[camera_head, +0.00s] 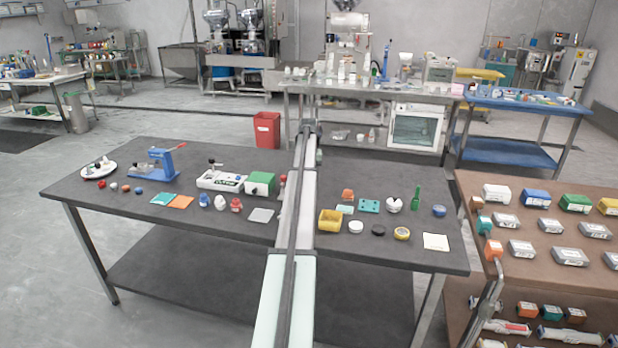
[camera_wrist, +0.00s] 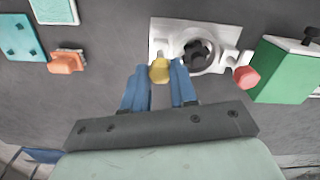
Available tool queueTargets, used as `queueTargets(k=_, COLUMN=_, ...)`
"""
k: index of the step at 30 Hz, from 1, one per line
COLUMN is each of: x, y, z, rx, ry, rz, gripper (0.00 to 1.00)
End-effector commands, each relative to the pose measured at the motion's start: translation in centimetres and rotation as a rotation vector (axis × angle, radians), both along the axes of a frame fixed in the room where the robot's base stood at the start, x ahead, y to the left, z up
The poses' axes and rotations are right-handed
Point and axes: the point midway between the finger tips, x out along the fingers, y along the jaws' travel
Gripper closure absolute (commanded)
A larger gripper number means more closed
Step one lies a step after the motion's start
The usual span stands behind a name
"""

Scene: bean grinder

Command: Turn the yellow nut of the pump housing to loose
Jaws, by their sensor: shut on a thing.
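The pump housing (camera_wrist: 225,60) is a pale plate with a round ring and a dark star-shaped knob (camera_wrist: 197,52) in the wrist view. The yellow nut (camera_wrist: 159,70) sits at its edge, left of the dark knob. My gripper (camera_wrist: 160,74) has blue fingers, one on each side of the nut, and is shut on it. The fingers hide the nut's sides. In the head view my arm covers this part of the table, so the housing, nut and gripper are hidden there.
A green box (camera_wrist: 282,70) with a red round end (camera_wrist: 246,77) stands close right of the housing in the wrist view. An orange part (camera_wrist: 67,61) and a teal plate (camera_wrist: 22,37) lie to the left. The dark table (camera_head: 130,210) holds many small objects.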

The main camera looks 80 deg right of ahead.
Motion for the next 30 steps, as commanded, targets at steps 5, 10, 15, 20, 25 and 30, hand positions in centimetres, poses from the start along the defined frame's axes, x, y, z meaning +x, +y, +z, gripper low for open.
queueTargets(k=5, x=-0.07, y=-0.06, z=0.02, rx=-0.001, ry=0.002, rz=0.116, gripper=1.0)
queueTargets(k=10, x=-0.06, y=-0.07, z=0.02, rx=-0.001, ry=0.002, rz=0.269, gripper=1.0)
queueTargets(k=15, x=-0.06, y=-0.08, z=0.02, rx=-0.001, ry=0.002, rz=0.431, gripper=1.0)
queueTargets(k=20, x=-0.05, y=-0.1, z=0.03, rx=-0.001, ry=0.002, rz=0.583, gripper=1.0)
queueTargets(k=25, x=-0.04, y=-0.11, z=0.03, rx=-0.001, ry=0.002, rz=0.745, gripper=1.0)
queueTargets(k=30, x=-0.04, y=-0.12, z=0.03, rx=-0.001, ry=0.002, rz=0.906, gripper=1.0)
